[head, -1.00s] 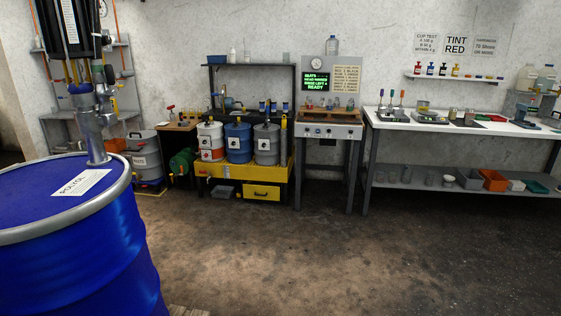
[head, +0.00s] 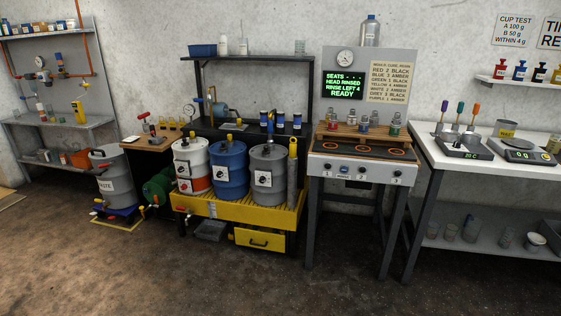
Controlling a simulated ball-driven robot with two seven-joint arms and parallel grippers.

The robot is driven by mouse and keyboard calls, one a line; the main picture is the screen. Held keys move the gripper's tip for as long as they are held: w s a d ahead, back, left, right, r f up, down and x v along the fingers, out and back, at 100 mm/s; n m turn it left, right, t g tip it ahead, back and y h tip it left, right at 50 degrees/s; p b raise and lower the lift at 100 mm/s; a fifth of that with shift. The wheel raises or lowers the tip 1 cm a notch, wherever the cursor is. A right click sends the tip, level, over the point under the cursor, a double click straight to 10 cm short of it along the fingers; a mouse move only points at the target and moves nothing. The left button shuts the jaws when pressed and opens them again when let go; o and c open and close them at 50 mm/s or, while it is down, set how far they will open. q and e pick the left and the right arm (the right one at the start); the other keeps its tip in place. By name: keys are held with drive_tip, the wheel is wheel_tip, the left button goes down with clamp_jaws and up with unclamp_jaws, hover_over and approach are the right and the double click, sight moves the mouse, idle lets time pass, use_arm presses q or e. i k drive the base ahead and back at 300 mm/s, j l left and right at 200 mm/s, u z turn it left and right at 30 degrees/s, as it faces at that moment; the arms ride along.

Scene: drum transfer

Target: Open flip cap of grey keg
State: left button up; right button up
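The grey keg (head: 269,170) stands upright at the right end of a row of three kegs on a yellow spill stand (head: 238,209). A small yellow and dark fitting (head: 267,138) shows on its top; from here I cannot tell whether the flip cap is open or shut. The blue keg (head: 229,171) stands left of it, and the white keg (head: 192,169) with a red lower band is at the left end. Neither of my grippers is in view.
A console (head: 361,168) with a green-lit screen (head: 343,86) stands right of the stand, and a white bench (head: 490,167) beyond it. A grey waste drum (head: 114,181) is to the left. A yellow drawer (head: 260,239) sits below the stand. The floor in front is clear.

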sight(265, 151)
drive_tip(key=i+j, duration=0.15)
drive_tip(key=i, duration=0.45)
drive_tip(key=i+j, duration=0.15)
drive_tip(key=i, duration=0.45)
